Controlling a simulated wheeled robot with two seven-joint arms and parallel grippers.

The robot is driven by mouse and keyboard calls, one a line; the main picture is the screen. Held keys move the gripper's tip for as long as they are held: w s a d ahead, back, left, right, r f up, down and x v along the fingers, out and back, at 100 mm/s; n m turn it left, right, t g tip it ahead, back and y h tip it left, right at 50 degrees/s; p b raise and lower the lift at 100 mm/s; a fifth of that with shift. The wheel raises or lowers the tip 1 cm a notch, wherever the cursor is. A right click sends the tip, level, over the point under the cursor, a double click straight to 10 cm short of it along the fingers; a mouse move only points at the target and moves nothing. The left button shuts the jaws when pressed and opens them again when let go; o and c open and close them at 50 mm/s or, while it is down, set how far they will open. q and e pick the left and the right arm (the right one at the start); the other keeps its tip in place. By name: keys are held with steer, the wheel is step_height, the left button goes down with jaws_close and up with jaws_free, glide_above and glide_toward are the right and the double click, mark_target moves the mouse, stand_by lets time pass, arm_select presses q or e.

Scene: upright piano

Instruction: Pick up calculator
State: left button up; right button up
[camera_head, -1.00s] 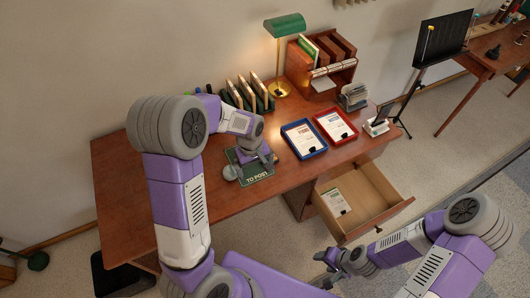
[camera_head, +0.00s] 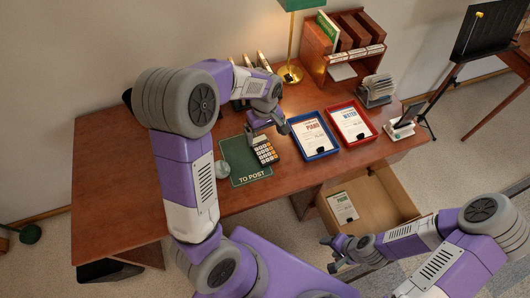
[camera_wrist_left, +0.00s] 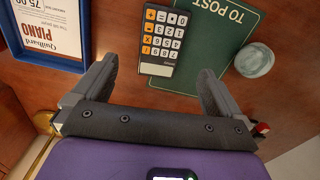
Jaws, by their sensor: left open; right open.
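The calculator (camera_head: 265,150) lies on the desk, on the right edge of the green TO POST mat (camera_head: 245,174). It has a dark body with white and orange keys. It also shows in the left wrist view (camera_wrist_left: 162,44), lying beyond and between the fingertips. My left gripper (camera_head: 268,128) is open and empty, just behind the calculator and above the desk; its two fingers show in the left wrist view (camera_wrist_left: 158,78). My right gripper (camera_head: 340,254) is open and empty in front of the desk, near the open drawer.
A glass-like round object (camera_head: 223,168) sits at the mat's left edge. A blue tray (camera_head: 313,136) and a red tray (camera_head: 351,124) with papers stand to the right. The drawer (camera_head: 372,200) is open. A lamp (camera_head: 290,74) stands behind. The desk's left side is clear.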

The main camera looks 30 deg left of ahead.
mark_target(264, 148)
arm_select(q)
steer(key=shift+f+b, duration=0.35)
steer(key=shift+f, duration=0.5)
steer(key=f+b, duration=0.3)
steer(key=f, duration=0.4)
steer(key=shift+a, duration=0.2)
steer(key=shift+r, duration=0.1)
steer(key=shift+c, duration=0.2)
steer(key=c, duration=1.1)
